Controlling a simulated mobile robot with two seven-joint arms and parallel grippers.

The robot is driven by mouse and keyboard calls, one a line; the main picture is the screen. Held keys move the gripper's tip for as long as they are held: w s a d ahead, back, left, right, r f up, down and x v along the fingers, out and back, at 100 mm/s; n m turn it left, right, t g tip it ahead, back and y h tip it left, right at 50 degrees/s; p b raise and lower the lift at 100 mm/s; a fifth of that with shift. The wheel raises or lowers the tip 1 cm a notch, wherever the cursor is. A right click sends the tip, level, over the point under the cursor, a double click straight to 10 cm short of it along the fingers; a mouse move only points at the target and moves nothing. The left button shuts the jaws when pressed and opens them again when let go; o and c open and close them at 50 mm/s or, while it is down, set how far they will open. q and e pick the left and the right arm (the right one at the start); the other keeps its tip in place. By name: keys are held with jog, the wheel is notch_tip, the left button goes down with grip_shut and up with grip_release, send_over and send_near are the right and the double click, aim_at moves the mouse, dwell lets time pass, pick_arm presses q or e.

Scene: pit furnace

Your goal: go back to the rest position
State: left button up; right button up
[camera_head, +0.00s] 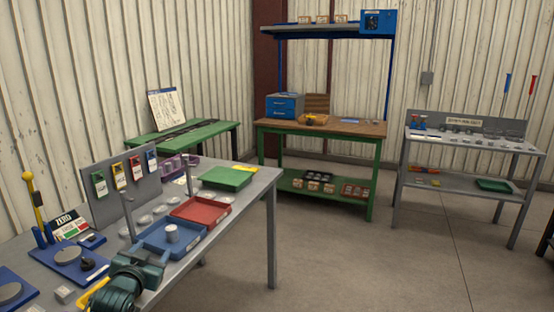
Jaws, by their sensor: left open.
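My left gripper (146,260) is in the lower left, low over the front of the grey bench, with its teal wrist at the bottom edge of the picture. It is open, and I see nothing held between its fingers. It is close to the near side of a blue tray (160,249), which holds a grey cylinder (172,233). The gripper and wrist hide part of the bench top. My right gripper is out of view.
The grey bench (262,185) also bears a red tray (200,210), a green tray (226,178), an upright tag panel (127,193) and a yellow-handled tool (35,200). A wooden-topped bench (350,128) stands behind. The floor (400,260) at right is clear.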

pick_arm(q)
jog(key=s+d+f+g+h, duration=0.1)
jog(key=s+d+f+g, duration=0.1)
jog(key=s+d+f, duration=0.45)
jog(key=s+d+f+g+h, duration=0.1)
jog(key=s+d+f+h, duration=0.15)
jog(key=s+f, duration=0.65)
jog(key=s+d+f+g, duration=0.1)
jog(key=s+d, duration=0.3)
jog(key=s, duration=0.6)
jog(key=s+d+f+g, duration=0.1)
jog(key=s+d, duration=0.3)
jog(key=s, duration=0.5)
jog(key=shift+s+f+g+h, duration=0.3)
jog(key=shift+s+f+h, duration=0.05)
jog(key=shift+f, duration=0.1)
